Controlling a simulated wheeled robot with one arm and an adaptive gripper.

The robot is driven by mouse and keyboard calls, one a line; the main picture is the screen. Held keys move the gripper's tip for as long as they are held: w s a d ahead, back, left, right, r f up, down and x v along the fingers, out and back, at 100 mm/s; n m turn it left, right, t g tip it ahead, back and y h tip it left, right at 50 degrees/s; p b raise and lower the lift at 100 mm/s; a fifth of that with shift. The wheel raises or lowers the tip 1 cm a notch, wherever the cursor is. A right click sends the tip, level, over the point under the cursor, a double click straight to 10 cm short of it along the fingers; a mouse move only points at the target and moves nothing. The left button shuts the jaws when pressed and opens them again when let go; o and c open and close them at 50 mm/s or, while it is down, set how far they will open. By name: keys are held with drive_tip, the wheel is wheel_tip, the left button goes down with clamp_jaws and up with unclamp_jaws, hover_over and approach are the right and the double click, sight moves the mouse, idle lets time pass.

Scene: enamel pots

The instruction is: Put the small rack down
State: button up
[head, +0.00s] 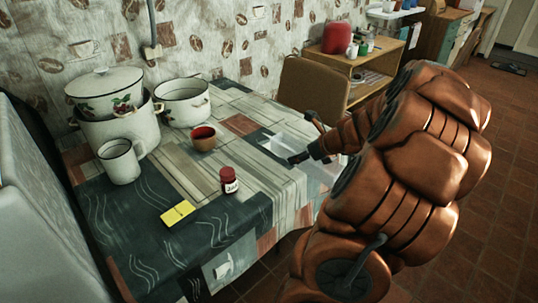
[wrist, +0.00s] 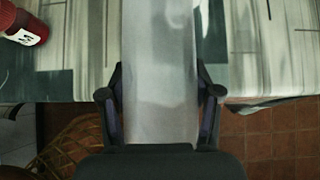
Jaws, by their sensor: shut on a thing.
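The small rack (head: 287,145) is a pale, see-through, grey-white piece at the right edge of the table in the head view. In the wrist view the rack (wrist: 160,70) is a smooth, upright grey band that runs from the top of the picture down between the fingers. My gripper (head: 306,139) is shut on it, with one dark finger on each side; the gripper also shows in the wrist view (wrist: 160,108). My arm hides part of the rack in the head view. I cannot tell whether the rack touches the tabletop.
A chair (head: 313,88) stands behind the table. The tabletop between jar and rack is clear.

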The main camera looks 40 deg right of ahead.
hover_over(270, 158)
drive_tip(key=shift+f, duration=2.35)
drive_tip(key=shift+f, duration=0.1)
drive_tip(key=o, duration=1.3)
drive_tip(key=shift+c, duration=0.2)
